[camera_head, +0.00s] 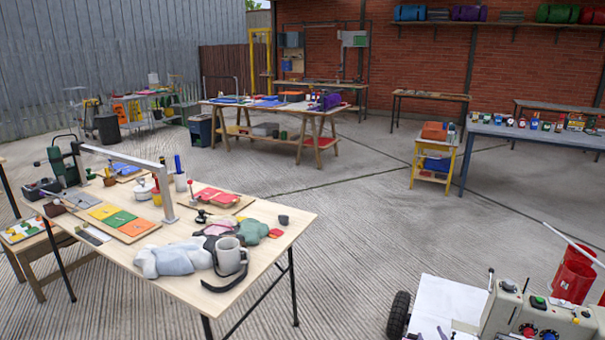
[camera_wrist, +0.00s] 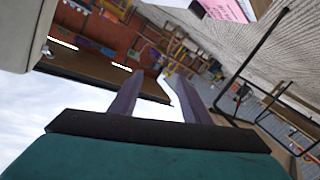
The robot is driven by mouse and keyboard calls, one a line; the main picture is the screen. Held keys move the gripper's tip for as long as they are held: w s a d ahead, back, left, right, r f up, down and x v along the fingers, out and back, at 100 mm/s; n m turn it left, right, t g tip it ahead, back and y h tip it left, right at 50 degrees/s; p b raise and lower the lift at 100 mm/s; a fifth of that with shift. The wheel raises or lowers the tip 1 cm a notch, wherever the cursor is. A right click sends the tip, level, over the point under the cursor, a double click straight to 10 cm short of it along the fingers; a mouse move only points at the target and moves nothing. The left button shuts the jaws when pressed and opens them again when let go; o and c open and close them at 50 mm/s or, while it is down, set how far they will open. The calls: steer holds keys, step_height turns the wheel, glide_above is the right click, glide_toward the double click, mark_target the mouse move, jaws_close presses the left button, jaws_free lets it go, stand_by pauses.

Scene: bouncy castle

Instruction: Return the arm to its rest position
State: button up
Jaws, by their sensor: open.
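My gripper (camera_wrist: 157,75) shows in the wrist view, with two dark fingers standing apart on a dark crossbar above a teal body. It is open, and nothing is between the fingers. The wrist view is strongly tilted, with a brick wall, sky and paved ground beyond the fingers.
A blue-legged table (camera_head: 480,128) is farther back. The middle paving is clear.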

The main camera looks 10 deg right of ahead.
steer(key=w+a+f+g+p, duration=0.1)
steer(key=a+f+g, duration=0.1)
steer(key=a+f, duration=0.35)
steer(key=w+a+f+g+y, duration=0.1)
steer(key=a+f, duration=0.1)
steer(key=a, duration=0.6)
steer(key=w+a+f+g+p, duration=0.1)
steer(key=a+f+g, duration=0.15)
steer(key=a, duration=0.45)
steer(key=s+a+f+m+g+p, duration=0.1)
steer(key=s+a+f+m+g, duration=0.1)
steer(key=s+a+f+g, duration=0.65)
steer(key=s+a+g, duration=0.1)
steer(key=s, duration=0.7)
steer(key=s+a+g+y, duration=0.1)
steer(key=s+a+g, duration=0.2)
steer(key=s, duration=0.6)
steer(key=s+a+f+g+y, duration=0.1)
steer(key=s+g, duration=0.3)
steer(key=s, duration=0.6)
steer(key=shift+a+f+m, duration=0.3)
steer(key=shift+a+m, duration=0.1)
steer(key=shift+a, duration=0.45)
steer(key=shift+c, duration=0.3)
